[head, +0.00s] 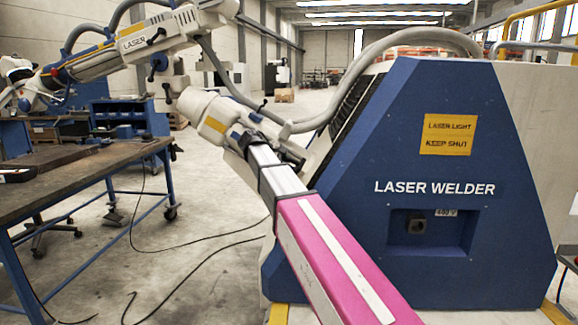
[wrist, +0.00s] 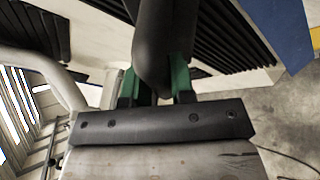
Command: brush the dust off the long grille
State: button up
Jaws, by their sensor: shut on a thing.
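In the wrist view my gripper (wrist: 156,82) has its green fingers shut on a dark, smooth handle (wrist: 155,40); I take this for the brush. Its bristles are out of sight. Behind it a long black slatted grille (wrist: 235,42) crosses the pale side of the machine, partly hidden by the handle. Whether the brush touches it I cannot tell. In the head view black slats (head: 350,105) show on the left flank of the laser welder, steeply foreshortened. My pink-and-grey arm reaches toward that side; my gripper cannot be clearly made out there. No dust is discernible.
The blue laser welder (head: 440,235) fills the right of the head view. A thick grey hose (head: 345,85) curves over its flank. A white jointed arm marked LASER (head: 135,40) spans the upper left. A workbench (head: 75,165) stands left; cables (head: 185,240) lie on the floor.

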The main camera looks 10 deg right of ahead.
jog(key=shift+a, duration=0.1)
jog(key=shift+w+a+r, duration=0.15)
jog(key=shift+a+r, duration=0.25)
jog(key=shift+a, duration=0.2)
jog(key=shift+w+a+r, duration=0.1)
jog(key=shift+a+r, duration=0.25)
jog(key=shift+a, duration=0.2)
